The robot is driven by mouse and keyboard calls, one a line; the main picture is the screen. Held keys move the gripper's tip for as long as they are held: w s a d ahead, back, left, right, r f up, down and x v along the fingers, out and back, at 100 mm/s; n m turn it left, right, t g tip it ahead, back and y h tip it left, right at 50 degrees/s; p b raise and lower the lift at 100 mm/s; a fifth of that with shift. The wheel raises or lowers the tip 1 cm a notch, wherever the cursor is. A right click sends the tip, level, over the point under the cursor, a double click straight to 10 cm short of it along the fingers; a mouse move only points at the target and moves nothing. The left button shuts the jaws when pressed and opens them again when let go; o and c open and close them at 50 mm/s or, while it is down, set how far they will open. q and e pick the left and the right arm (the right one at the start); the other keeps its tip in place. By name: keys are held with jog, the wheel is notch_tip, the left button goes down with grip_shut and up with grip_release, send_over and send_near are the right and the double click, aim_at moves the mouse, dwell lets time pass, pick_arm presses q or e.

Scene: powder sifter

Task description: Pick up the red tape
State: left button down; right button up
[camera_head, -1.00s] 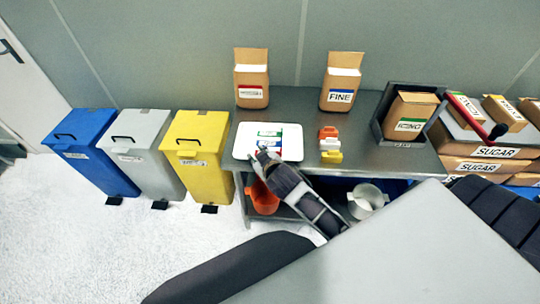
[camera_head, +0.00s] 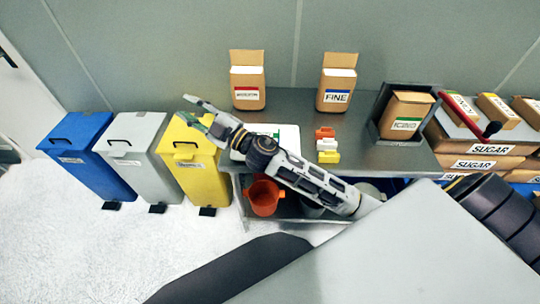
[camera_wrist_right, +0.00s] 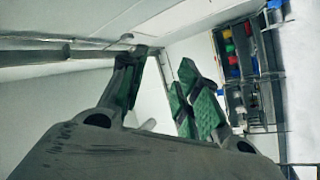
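I cannot make out a red tape now. The white tray (camera_head: 291,138) on the steel table is largely covered by my right arm, so most of what lies on it is hidden. My right gripper (camera_head: 190,108) is raised left of the tray, in front of the yellow bin, with its fingers spread. In the right wrist view its green-padded fingers (camera_wrist_right: 165,65) stand apart with nothing between them. My left gripper is not in view.
Orange, white and yellow pieces (camera_head: 327,145) stand right of the tray. Cardboard boxes (camera_head: 248,80) stand at the table's back. Blue (camera_head: 80,150), grey (camera_head: 140,150) and yellow (camera_head: 200,165) bins stand left. An orange bucket (camera_head: 263,198) is below the table.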

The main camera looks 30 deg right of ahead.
jog(key=s+a+f+n+g+y, duration=0.2)
jog(key=s+a+n+g+y, duration=0.35)
jog(key=n+g, duration=0.6)
notch_tip(320, 180, down, 8)
jog(key=d+n+g+h, duration=0.2)
jog(key=n+g+h, duration=0.2)
jog(key=n, duration=0.1)
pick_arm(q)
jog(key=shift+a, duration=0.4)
pick_arm(e)
jog(key=w+d+f+m+g+h, duration=0.1)
jog(key=d+h, duration=0.5)
jog(key=d, duration=0.8)
jog(key=w+d+f+m+g+h, duration=0.1)
jog(key=d+f+h, duration=0.2)
jog(key=d+h, duration=0.4)
jog(key=d, duration=0.8)
jog(key=shift+w+d+m, duration=0.15)
jog(key=shift+m, duration=0.2)
jog(key=shift+f+g, duration=0.1)
jog(key=shift+g, duration=0.15)
